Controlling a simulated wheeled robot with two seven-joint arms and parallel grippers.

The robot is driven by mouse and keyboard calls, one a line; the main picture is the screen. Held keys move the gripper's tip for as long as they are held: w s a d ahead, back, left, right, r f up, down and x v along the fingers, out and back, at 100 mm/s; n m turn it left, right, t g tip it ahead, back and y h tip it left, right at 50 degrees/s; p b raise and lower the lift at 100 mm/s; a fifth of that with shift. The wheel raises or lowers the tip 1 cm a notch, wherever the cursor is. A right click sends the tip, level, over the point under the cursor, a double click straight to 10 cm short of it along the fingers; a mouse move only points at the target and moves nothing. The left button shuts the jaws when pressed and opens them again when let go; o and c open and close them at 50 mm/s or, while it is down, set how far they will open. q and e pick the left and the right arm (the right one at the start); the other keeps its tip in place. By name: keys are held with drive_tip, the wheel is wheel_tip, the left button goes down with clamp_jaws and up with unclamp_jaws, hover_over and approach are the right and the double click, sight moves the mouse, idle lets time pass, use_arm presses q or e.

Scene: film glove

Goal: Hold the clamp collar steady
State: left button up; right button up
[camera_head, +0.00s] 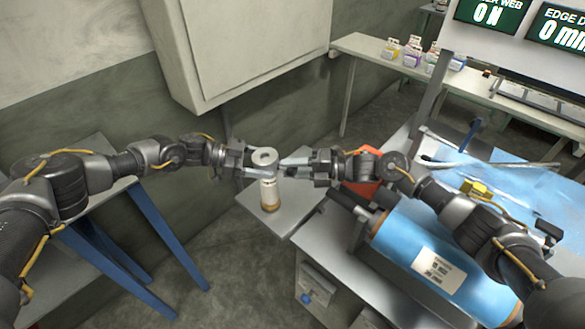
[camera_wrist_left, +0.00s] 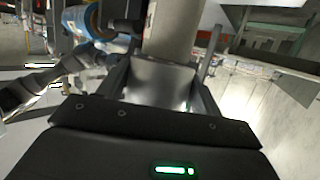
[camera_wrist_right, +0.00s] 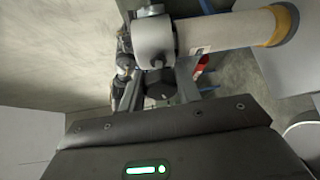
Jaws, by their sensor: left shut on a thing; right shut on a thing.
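The clamp collar (camera_head: 265,156) is a grey ring at the top of a cream tube (camera_head: 270,193) with a label and an amber lower end. The tube looks upright in the head view. My left gripper (camera_head: 251,171) is shut on the collar from the left; its fingers (camera_wrist_left: 160,88) flank a grey block at the tube's end. My right gripper (camera_head: 294,163) meets the collar from the right. In the right wrist view, its fingers (camera_wrist_right: 158,85) close around a dark piece against the collar (camera_wrist_right: 153,40). The exact contact is partly hidden.
A grey bench (camera_head: 287,212) lies below the tube. An orange block (camera_head: 362,188) is behind my right gripper. Blue table legs (camera_head: 128,250) stand at left. A wall cabinet (camera_head: 245,45) is behind.

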drive_tip(key=shift+w+d+m, duration=0.1)
drive_tip(key=shift+m, duration=0.3)
drive_tip(key=o, duration=1)
drive_tip(key=d, duration=0.5)
drive_tip(key=s+d, duration=0.1)
drive_tip(key=d, duration=0.1)
drive_tip(key=shift+s+d+r, duration=0.1)
drive_tip(key=shift+d+r, duration=0.05)
drive_tip(key=shift+r, duration=0.2)
